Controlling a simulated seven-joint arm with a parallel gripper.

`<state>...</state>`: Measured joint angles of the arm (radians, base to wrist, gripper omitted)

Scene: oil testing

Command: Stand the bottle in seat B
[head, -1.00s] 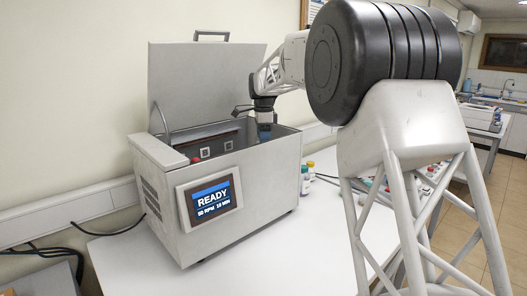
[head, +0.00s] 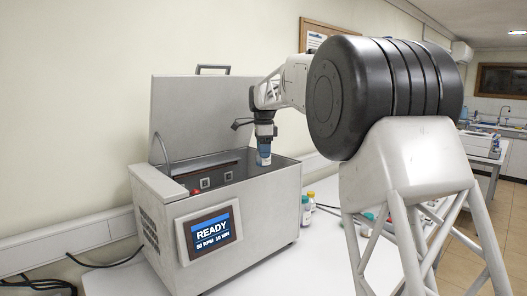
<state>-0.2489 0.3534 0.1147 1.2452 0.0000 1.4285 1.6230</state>
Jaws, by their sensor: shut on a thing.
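My gripper (head: 264,141) points down over the right part of the open grey machine (head: 245,208). It is shut on a bottle (head: 264,155) with a blue and white label. The bottle hangs roughly upright, with its lower end near the height of the machine's rim. Whether it touches anything below is not clear. Two square dark-and-white markers (head: 205,183) show on the inner back wall of the machine. The seats inside are hidden by the front wall, and I cannot tell which one is seat B.
The machine's lid (head: 203,115) stands open at the back. Its screen (head: 210,230) reads READY. Small bottles (head: 308,208) stand on the white table (head: 325,255) right of the machine. My arm passes above the right side.

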